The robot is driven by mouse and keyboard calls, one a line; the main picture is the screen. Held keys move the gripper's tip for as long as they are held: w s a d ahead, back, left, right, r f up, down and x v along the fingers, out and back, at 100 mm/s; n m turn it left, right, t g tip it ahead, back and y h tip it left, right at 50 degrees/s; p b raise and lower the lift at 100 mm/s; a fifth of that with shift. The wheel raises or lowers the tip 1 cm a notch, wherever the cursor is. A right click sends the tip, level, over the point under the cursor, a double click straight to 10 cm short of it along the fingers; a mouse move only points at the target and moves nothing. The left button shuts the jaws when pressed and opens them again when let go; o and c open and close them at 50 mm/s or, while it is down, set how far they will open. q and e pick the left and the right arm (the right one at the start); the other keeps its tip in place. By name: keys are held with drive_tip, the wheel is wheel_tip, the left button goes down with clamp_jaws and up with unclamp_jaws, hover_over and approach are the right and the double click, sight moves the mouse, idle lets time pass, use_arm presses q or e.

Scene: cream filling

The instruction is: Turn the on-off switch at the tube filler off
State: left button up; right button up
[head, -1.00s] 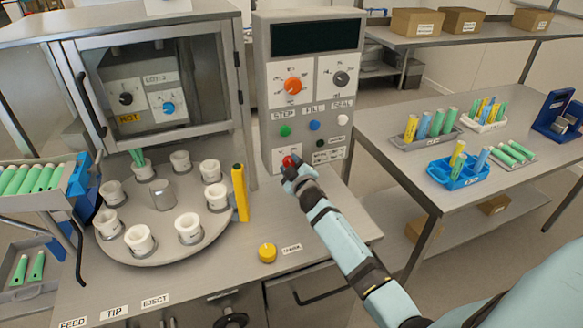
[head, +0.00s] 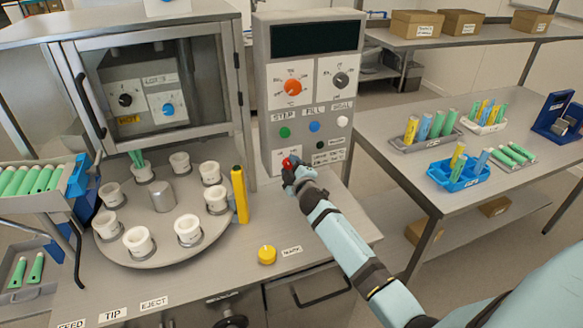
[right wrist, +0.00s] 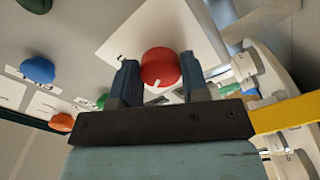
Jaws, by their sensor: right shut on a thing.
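The tube filler's control panel (head: 308,90) stands in the middle of the head view. Its red on-off switch (head: 286,162) sits low on the panel's left side. My right gripper (head: 290,172) is at the switch, its fingers on it. In the right wrist view the red knob (right wrist: 160,67) with a small white mark lies between the two dark fingers (right wrist: 158,85), which are shut on it. The switch's label is mostly hidden behind the gripper in the head view. My left gripper is not in view.
A turntable (head: 165,225) with several white holders stands left of the panel, beside a yellow post (head: 240,195). A yellow button (head: 267,254) sits on the counter in front. Orange (head: 293,86) and grey (head: 341,80) dials and a green button (head: 285,132) are above the switch.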

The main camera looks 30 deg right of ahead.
drive_tip(key=o, duration=0.9)
drive_tip(key=b+v, duration=0.1)
drive_tip(key=v, duration=1.2)
drive_tip(key=shift+s+a+b, duration=0.15)
drive_tip(key=shift+s+b, duration=0.2)
